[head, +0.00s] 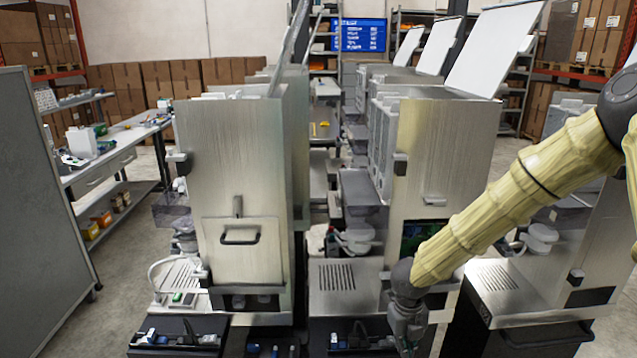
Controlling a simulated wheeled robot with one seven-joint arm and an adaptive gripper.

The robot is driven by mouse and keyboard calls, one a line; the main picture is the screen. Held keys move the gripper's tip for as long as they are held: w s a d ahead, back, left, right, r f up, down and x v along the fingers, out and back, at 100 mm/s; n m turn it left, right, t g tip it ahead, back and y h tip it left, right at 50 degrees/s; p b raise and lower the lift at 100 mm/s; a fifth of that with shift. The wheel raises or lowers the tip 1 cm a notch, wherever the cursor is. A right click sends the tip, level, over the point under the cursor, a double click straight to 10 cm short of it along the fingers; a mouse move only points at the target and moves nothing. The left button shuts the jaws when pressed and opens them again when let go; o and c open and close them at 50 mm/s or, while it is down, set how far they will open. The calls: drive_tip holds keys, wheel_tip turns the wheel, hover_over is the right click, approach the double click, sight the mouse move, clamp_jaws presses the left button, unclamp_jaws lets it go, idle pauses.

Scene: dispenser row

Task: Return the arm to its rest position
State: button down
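My arm reaches in from the right edge of the head view, covered in a pale yellow sleeve, and slopes down to the left. My gripper (408,335) points down at the bottom of the view, in front of the middle dispenser (440,150). Its fingertips are at or past the lower edge, so I cannot see whether they are open or shut, or whether they hold anything. The arm covers part of the middle dispenser's lower front and part of the right dispenser (580,250).
A steel dispenser (235,150) with a handled door stands left of my gripper. Black trays (180,330) with small items lie along the bottom. A grey panel (40,200) stands at far left, beside a workbench (115,150). Floor (125,250) shows between the bench and the dispensers.

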drive_tip(key=s+d+f+n+t+h+b, duration=0.1)
drive_tip(key=s+d+f+n+h+b, duration=0.15)
drive_tip(key=s+f+n, duration=0.75)
drive_tip(key=s+d+f+n+t+h+b, duration=0.15)
drive_tip(key=s+d+f+n, duration=0.3)
drive_tip(key=f+n, duration=0.5)
drive_tip(key=s+a+f+n+y+b, duration=0.1)
drive_tip(key=s+f+n, duration=0.3)
drive_tip(key=s, duration=0.3)
drive_tip(key=s+a+f+n+g+y+b, duration=0.1)
drive_tip(key=s+a+f+n+y+b, duration=0.1)
drive_tip(key=s+f+n, duration=0.2)
drive_tip(key=s+a+f+n+g+y+b, duration=0.1)
drive_tip(key=s+a+f+n+b, duration=0.1)
drive_tip(key=s+n, duration=0.4)
drive_tip(key=s+f, duration=0.1)
drive_tip(key=s, duration=0.2)
drive_tip(key=shift+s+a+f+y, duration=0.2)
drive_tip(key=shift+s+f+y, duration=0.15)
drive_tip(key=shift+f+y, duration=0.05)
drive_tip(key=shift+w, duration=0.1)
